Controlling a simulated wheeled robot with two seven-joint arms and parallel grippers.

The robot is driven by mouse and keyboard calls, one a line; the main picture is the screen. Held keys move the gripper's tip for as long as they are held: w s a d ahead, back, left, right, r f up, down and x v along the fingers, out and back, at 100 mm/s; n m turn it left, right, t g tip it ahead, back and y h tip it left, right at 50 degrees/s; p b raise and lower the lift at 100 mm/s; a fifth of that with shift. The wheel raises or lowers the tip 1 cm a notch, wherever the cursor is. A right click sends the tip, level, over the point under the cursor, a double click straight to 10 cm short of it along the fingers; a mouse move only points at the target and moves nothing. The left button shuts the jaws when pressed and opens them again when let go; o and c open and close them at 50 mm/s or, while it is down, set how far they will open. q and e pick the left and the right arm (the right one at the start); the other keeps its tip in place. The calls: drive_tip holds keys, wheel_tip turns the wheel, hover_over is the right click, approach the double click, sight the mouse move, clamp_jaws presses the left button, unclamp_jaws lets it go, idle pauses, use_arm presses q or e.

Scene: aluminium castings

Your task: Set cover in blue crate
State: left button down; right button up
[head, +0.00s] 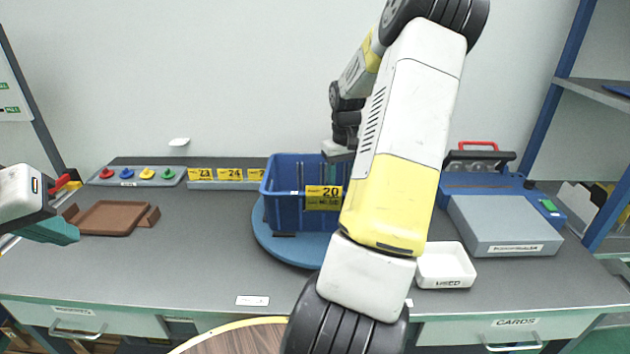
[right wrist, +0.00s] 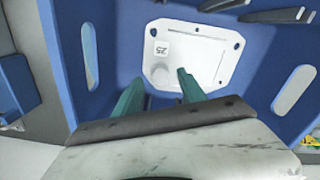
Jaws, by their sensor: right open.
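The blue crate (head: 284,205) stands on a round blue base on the table, with a yellow label marked 20 on its front. In the right wrist view, the pale cover (right wrist: 191,55), a plate with a small tag marked 25, appears to lie flat on the crate floor (right wrist: 125,25). My right gripper (right wrist: 163,88) is open and reaches down into the crate, its teal fingers apart over the cover's near edge. The crate wall and my right arm hide most of it in the head view. My left gripper (head: 62,232) is at the far left, over the table; its finger gap is hidden.
The round blue base (head: 290,250) carries the crate. A brown tray (head: 107,217) lies at left, a white tray (head: 446,268) and a grey box (head: 505,226) at right. Coloured knobs (head: 147,173) line the back. Dark bars (right wrist: 280,15) show beyond the cover.

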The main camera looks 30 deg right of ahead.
wheel_tip(320, 180, up, 9)
drive_tip(key=s+a+r+n+t, duration=0.15)
drive_tip(key=a+r, duration=0.25)
drive_tip(key=a, duration=0.4)
drive_tip(key=s+a+r+t, duration=0.1)
drive_tip(key=s+a+r, duration=0.2)
drive_tip(key=a+r, duration=0.3)
drive_tip(key=s+a+t+y, duration=0.2)
drive_tip(key=s+a+t, duration=0.1)
drive_tip(key=s+a, duration=1)
drive_tip(key=shift+a+t, duration=0.35)
drive_tip(key=shift+a, duration=0.3)
drive_tip(key=shift+s+n, duration=0.1)
drive_tip(key=shift+n, duration=0.15)
